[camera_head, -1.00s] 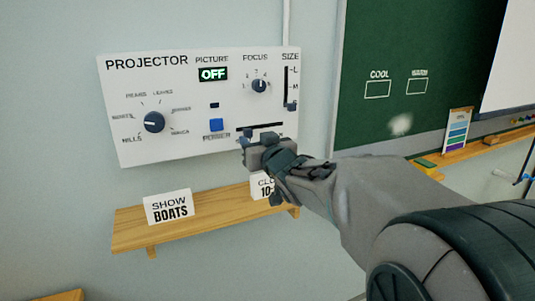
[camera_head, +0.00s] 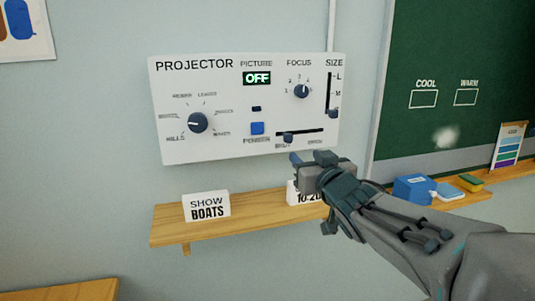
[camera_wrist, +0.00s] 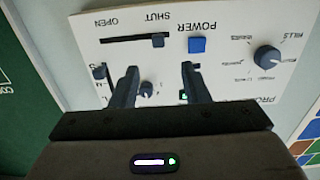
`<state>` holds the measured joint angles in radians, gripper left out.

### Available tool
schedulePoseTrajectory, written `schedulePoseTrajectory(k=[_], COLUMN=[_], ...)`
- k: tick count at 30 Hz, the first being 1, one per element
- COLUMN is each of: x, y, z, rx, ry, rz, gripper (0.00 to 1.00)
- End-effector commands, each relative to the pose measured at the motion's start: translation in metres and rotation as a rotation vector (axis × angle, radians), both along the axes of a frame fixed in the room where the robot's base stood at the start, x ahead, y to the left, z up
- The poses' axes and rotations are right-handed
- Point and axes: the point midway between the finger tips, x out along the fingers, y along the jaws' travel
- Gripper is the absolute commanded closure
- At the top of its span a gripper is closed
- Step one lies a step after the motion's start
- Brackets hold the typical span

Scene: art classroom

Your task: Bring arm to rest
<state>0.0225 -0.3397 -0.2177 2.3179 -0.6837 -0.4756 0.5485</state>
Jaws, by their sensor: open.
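My gripper (camera_head: 311,157) is open and empty. In the head view it shows just below the lower right part of the white projector panel (camera_head: 225,145). The shut/open slider (camera_head: 288,138) is just above it, with its handle near the SHUT end. In the wrist view my two fingers (camera_wrist: 159,72) point at the panel, spread apart with nothing between them. The slider handle (camera_wrist: 158,40) and the blue power button (camera_wrist: 197,45) show beyond the fingertips. Whether a fingertip touches the panel is hard to tell.
The picture display (camera_head: 257,78) reads OFF. A wooden shelf (camera_head: 265,220) below the panel holds a SHOW BOATS card (camera_head: 206,206) and another card (camera_head: 305,193), partly hidden by my gripper. A green chalkboard (camera_head: 455,50) and a ledge with a blue box (camera_head: 413,189) are at right.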

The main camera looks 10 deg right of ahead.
Motion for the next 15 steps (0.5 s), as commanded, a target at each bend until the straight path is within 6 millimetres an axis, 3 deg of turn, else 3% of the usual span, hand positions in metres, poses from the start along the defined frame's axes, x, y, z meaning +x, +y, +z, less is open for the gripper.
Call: schedulePoseTrajectory(k=[5, 8, 15], x=[-0.008, -0.022, -0.081], y=[-0.005, -0.007, 0.008], z=[-0.028, -0.058, -0.133], rx=[-0.004, -0.006, -0.016], ry=[0.141, 0.292, 0.711], rz=[-0.084, -0.146, -0.209], gripper=[0.58, 0.58, 0.58])
